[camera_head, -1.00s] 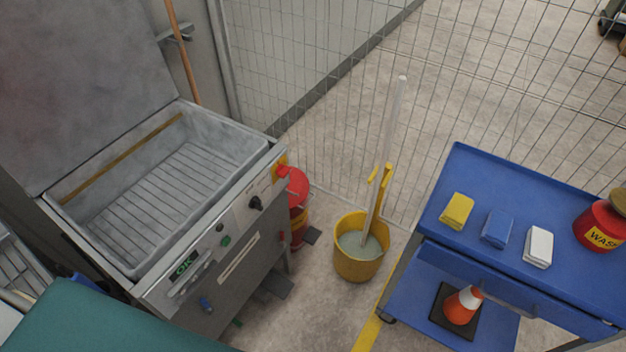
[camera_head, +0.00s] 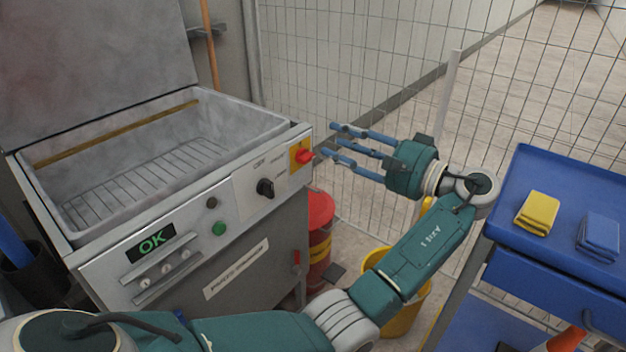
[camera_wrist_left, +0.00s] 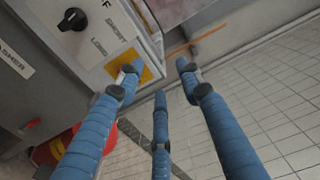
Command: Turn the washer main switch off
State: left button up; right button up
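The washer (camera_head: 190,250) stands at the left with its lid up. Its front panel has a black rotary knob (camera_head: 265,188), also in the left wrist view (camera_wrist_left: 73,19), beside OFF, SHORT and LONG lettering. My right gripper is out of view.
A lit OK display (camera_head: 151,243) and a green button (camera_head: 218,228) share the panel. A red container (camera_head: 319,240) and a yellow bucket (camera_head: 405,308) stand on the floor. A blue cart (camera_head: 560,170) with cloths is at the right, a wire fence (camera_head: 400,75) behind.

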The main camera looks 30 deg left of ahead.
pick_arm(q)
jog(key=b, duration=0.1)
send_near(310, 161)
jog(key=a, duration=0.8)
jog(key=shift+w+a+b, duration=0.15)
jog(key=shift+w+b, duration=0.2)
jog(key=shift+w, duration=0.05)
jog(key=shift+a, duration=0.5)
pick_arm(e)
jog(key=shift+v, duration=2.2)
pick_arm(q)
grip_shut()
